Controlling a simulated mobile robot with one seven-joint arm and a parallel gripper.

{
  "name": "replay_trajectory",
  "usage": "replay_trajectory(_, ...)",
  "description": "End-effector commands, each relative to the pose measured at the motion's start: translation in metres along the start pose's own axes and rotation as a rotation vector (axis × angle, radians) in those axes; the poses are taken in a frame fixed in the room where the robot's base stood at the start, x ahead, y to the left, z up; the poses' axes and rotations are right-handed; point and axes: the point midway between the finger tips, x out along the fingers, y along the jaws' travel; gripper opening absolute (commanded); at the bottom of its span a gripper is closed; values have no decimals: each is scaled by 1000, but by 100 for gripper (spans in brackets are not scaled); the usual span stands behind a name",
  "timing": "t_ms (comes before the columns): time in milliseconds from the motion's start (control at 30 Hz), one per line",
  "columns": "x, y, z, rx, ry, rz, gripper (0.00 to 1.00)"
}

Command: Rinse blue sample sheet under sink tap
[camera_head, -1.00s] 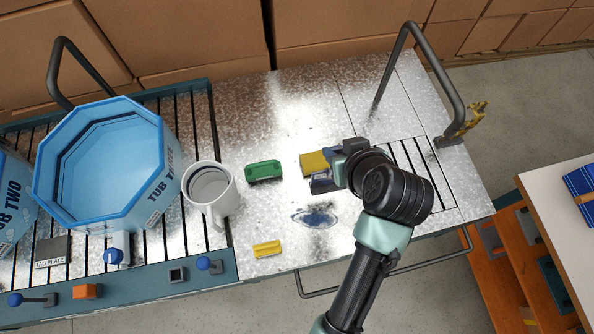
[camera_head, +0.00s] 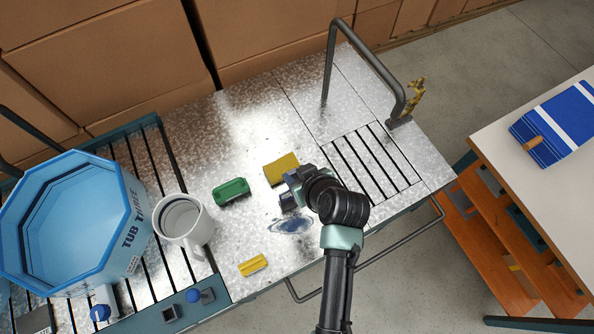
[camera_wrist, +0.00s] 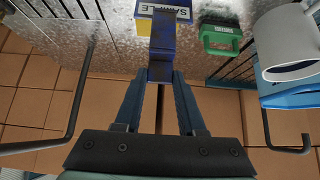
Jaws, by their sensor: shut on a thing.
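In the wrist view my gripper (camera_wrist: 160,78) is shut on a narrow dark-blue piece (camera_wrist: 161,42), which looks like the blue sample sheet seen edge-on. In the head view my gripper (camera_head: 289,190) is low over the metal bench, right beside the yellow block (camera_head: 282,169); the held piece is hardly distinguishable there. A bent grey pipe (camera_head: 367,56), apparently the tap, with a brass-coloured handle (camera_head: 417,96), rises by a slatted drain area (camera_head: 370,165) to the right.
A green block (camera_head: 231,191), white mug (camera_head: 180,221), small yellow block (camera_head: 253,264) and blue tub (camera_head: 130,235) stand left of my gripper. A dark bluish patch (camera_head: 291,226) marks the bench.

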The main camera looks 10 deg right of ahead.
Motion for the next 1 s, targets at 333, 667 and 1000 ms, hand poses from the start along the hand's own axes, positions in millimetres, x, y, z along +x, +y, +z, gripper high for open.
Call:
replay_trajectory(333, 2, 0, 2, 0, 0, 0, 64)
replay_trajectory(667, 1, 0, 1, 0, 0, 0, 69)
replay_trajectory(1000, -38, 1, 1, 0, 1, 3, 69)
